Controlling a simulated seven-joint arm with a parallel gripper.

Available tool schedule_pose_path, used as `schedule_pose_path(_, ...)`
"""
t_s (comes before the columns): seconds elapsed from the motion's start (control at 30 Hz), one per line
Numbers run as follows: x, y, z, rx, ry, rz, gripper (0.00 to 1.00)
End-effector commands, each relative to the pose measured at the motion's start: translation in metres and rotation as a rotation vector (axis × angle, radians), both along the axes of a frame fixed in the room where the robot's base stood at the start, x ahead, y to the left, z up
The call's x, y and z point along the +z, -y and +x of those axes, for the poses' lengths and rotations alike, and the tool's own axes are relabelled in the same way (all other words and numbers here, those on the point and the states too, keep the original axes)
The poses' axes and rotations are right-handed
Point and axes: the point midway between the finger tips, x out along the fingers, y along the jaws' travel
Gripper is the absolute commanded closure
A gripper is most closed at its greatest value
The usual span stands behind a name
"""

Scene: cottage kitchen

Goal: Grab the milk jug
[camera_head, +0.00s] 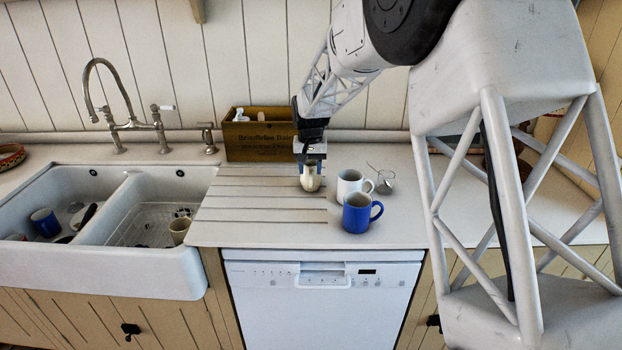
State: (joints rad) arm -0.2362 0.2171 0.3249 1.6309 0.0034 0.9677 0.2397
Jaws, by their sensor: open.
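A small cream-coloured jug (311,183), which looks like the milk jug, stands on the counter near the right end of the draining grooves. My gripper (310,165) points down from above, right at the jug's top. The jaws are open, with the fingers at or around the jug's upper part. I cannot tell whether they touch it. The gripper hides the jug's rim, and I cannot make out its handle.
A white mug (349,186) and a blue mug (357,214) stand just right of the jug, with a small glass or metal cup (386,182) beyond. A wooden box (259,140) stands behind. The double sink (150,259) is left. The grooved drainer (240,208) is clear.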

Motion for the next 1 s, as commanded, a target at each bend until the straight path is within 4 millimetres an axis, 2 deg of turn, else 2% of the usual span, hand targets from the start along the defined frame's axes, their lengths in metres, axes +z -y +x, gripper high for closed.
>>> schedule_pose_path(0.17, -0.009, 0.001, -0.001, 0.000, -0.002, 0.000, 0.57)
schedule_pose_path(0.57, -0.049, 0.002, -0.002, 0.000, -0.002, 0.000, 0.57)
schedule_pose_path(1.0, -0.052, 0.002, -0.002, 0.000, -0.001, 0.000, 0.57)
